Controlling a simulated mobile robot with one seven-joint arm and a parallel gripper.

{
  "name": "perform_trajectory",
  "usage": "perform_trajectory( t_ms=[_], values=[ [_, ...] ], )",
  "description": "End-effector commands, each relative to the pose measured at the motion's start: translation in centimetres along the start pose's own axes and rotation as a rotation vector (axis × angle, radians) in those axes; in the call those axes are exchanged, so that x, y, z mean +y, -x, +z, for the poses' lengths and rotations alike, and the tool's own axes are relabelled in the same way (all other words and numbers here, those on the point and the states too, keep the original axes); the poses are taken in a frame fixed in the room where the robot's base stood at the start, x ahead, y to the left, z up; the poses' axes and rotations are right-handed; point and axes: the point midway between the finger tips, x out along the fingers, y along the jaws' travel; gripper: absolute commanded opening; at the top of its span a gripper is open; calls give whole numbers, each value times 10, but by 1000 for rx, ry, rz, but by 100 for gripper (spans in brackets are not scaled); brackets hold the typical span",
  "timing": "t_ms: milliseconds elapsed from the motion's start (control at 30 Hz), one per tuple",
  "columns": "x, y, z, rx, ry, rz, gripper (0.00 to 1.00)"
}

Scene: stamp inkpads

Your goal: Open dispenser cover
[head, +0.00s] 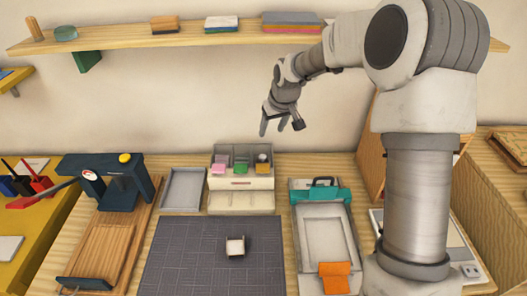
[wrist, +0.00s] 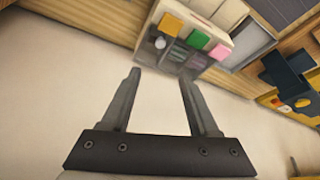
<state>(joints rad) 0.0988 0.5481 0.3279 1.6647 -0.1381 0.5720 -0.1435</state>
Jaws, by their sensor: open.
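The cream dispenser box (head: 241,199) stands at the back of the table against the wall. Its grey upper part has several compartments, with pink, green and orange pieces in front of them. The dispenser also shows near the top of the wrist view (wrist: 175,10), tilted. I cannot make out a separate cover or whether one is shut. My gripper (head: 274,130) is open and empty, in the air above and a little right of the dispenser, touching nothing. Its two fingers are apart in the wrist view (wrist: 160,75).
A dark mat (head: 185,255) with a small white holder (head: 235,246) lies in front. A grey tray (head: 182,190) is left of the dispenser, and a teal and white tray (head: 322,238) is right. A blue press (head: 120,185) stands far left. A wooden shelf (head: 130,40) runs above.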

Motion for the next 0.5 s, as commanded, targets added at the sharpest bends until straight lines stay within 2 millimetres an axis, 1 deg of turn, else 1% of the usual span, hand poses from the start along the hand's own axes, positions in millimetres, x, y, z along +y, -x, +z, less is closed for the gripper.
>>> perform_trajectory(
  t_ms=[167,500],
  values=[
    [-1,-29,2,-4,2,-2,61],
    [-1,-95,1,-4,0,-1,61]
  ],
)
